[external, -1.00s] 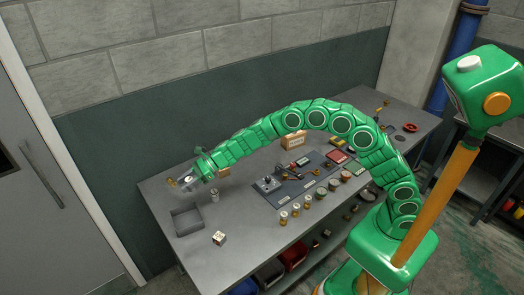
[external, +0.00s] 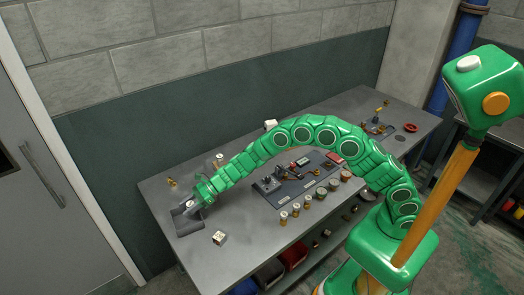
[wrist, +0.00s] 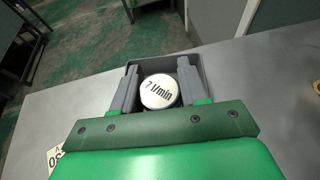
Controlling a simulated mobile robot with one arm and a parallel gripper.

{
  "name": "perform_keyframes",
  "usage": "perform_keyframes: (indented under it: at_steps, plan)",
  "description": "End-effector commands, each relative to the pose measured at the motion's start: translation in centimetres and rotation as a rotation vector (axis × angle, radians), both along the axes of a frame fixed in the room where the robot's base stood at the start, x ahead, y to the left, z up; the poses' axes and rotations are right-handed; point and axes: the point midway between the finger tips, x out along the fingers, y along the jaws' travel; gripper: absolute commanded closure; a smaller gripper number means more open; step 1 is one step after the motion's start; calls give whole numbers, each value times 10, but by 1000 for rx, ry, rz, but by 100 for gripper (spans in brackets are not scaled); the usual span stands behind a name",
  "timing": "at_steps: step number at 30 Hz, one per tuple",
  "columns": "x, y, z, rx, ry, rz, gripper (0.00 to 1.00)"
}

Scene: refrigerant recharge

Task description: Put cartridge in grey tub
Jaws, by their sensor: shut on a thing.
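The grey tub (external: 183,232) sits at the left end of the bench. It also shows in the wrist view (wrist: 196,61) as a square, dark-walled box around my fingertips. My gripper (external: 188,210) points down at the tub. In the wrist view its two grey fingers (wrist: 158,92) are shut on a round cartridge with a white top marked "7 l/min" (wrist: 158,91). The cartridge is within the tub's outline there. I cannot tell how far down it is or whether it touches the tub floor.
A white cube with dark marks (external: 219,238) lies right of the tub. Small brass pieces (external: 172,182) stand behind it. A dark mat with tools (external: 290,190) and a row of small capped cylinders (external: 295,210) lie further right. The bench's front left is clear.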

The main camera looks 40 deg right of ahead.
Motion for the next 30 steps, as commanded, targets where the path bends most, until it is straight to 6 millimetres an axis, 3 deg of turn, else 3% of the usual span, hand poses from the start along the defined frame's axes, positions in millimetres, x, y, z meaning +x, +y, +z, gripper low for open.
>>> perform_keyframes:
  at_steps: [12,24,25,29,30]
  plan:
    - [0,0,-39,1,0,-1,90]
    - [0,0,-43,2,-2,-1,90]
    - [0,0,-42,2,-2,0,52]
    - [0,0,-42,2,-2,0,32]
    - [0,0,-42,2,-2,1,31]
